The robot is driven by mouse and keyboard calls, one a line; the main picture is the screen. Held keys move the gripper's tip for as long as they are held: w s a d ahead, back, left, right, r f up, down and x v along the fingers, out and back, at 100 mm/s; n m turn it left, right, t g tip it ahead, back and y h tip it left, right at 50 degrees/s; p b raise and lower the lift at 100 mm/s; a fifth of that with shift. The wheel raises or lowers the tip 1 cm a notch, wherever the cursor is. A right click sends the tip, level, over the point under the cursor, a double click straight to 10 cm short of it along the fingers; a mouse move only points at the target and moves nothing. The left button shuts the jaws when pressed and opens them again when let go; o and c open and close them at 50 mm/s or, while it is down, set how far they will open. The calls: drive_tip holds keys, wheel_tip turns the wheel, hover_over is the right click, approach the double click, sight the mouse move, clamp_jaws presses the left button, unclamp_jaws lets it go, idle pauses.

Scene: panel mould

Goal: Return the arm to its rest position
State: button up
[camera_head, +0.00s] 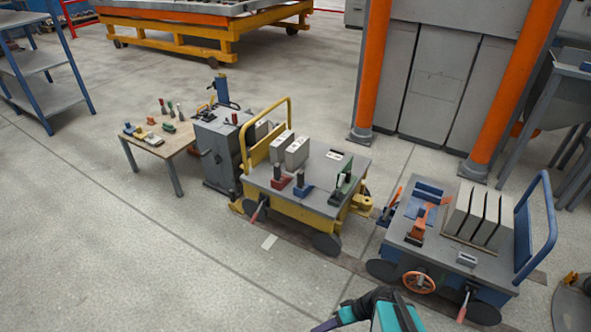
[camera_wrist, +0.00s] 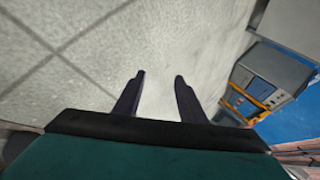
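My gripper shows in the wrist view (camera_wrist: 160,88) with its two dark fingers apart and nothing between them. Bare concrete floor lies behind the fingers. In the head view my teal and dark arm (camera_head: 385,312) shows at the bottom edge, right of the middle. The fingertips are not clearly visible there. The arm appears in front of the carts and apart from them.
A yellow cart (camera_head: 290,200) with grey blocks stands mid-picture. A blue cart (camera_head: 490,262) with grey panels stands at the right. A small table (camera_head: 160,148) holds tools. Blue shelves (camera_head: 40,62) are at upper left. The floor at lower left is clear.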

drive_tip(key=s+r+g+h+p, duration=0.2)
drive_tip(key=s+g+h+p, duration=0.3)
drive_tip(key=s, duration=0.5)
drive_tip(key=s+d+f+m+h, duration=0.1)
drive_tip(key=s+d+m+h, duration=0.1)
drive_tip(key=d+m, duration=0.3)
drive_tip(key=d+h, duration=0.1)
drive_tip(key=d, duration=0.1)
drive_tip(key=shift+s+d+f+h+p, duration=0.2)
drive_tip(key=shift+d+h+p, duration=0.1)
